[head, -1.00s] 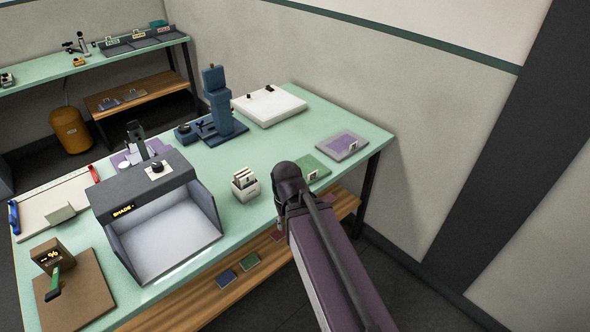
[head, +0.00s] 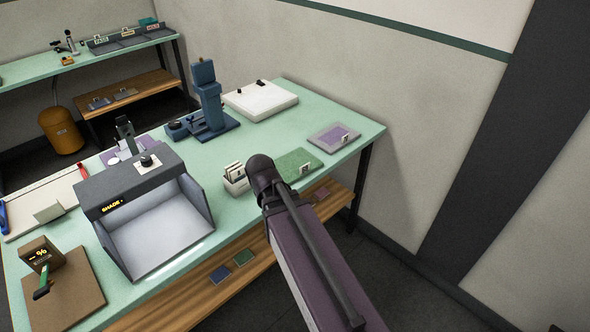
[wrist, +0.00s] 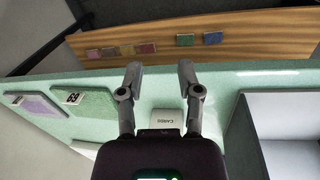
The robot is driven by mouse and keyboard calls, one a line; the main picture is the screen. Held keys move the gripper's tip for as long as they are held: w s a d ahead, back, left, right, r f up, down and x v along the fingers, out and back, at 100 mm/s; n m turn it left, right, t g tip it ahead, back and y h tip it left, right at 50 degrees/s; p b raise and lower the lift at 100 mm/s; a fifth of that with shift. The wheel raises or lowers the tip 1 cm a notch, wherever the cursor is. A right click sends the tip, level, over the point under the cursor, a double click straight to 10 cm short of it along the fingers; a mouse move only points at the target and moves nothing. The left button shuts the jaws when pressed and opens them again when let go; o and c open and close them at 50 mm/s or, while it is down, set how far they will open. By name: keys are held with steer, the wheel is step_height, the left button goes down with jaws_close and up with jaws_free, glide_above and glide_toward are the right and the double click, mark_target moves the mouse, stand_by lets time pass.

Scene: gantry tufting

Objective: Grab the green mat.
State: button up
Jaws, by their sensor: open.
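The green mat (head: 298,164) lies flat near the table's right end, with a small white tag on it. It sits just beyond the dark end of my arm in the head view. In the wrist view the green mat (wrist: 86,112) lies to the left of my gripper (wrist: 160,68), clear of its fingers. My gripper is open, its two fingers apart with nothing between them, over the front edge of the table. My gripper itself is hidden behind the arm in the head view.
A purple mat (head: 334,137) lies farther right. A white card box (head: 235,179) stands left of the green mat. A grey shade box (head: 150,225) stands on the left. Several small swatches lie on the wooden shelf (wrist: 240,38) below. A wall runs behind the table.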

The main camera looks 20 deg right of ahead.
steer(key=w+d+f+n+t+h+b, duration=0.1)
steer(key=w+d+f+n+h+b, duration=0.45)
steer(key=w+n+b, duration=0.35)
steer(key=n+t+h+b, duration=0.2)
steer(key=n+h+b, duration=0.3)
steer(key=n, duration=0.3)
glide_toward(305, 172)
steer(key=v, duration=0.2)
steer(key=s+v, duration=0.1)
steer(key=v, duration=0.2)
steer(key=shift+d, duration=0.2)
steer(key=shift+w+d+r+n+t+h, duration=0.1)
steer(key=shift+w+r+n+t+h, duration=0.3)
steer(key=shift+w+n, duration=0.35)
steer(key=shift+s, duration=0.1)
steer(key=shift+d+b, duration=0.1)
steer(key=shift+b, duration=0.2)
steer(key=shift+b+x, duration=1.6)
steer(key=shift+x, duration=2.65)
steer(key=shift+f, duration=0.1)
steer(key=shift+s+b+x, duration=0.2)
steer(key=shift+b+x, duration=0.85)
steer(key=shift+x, duration=1.5)
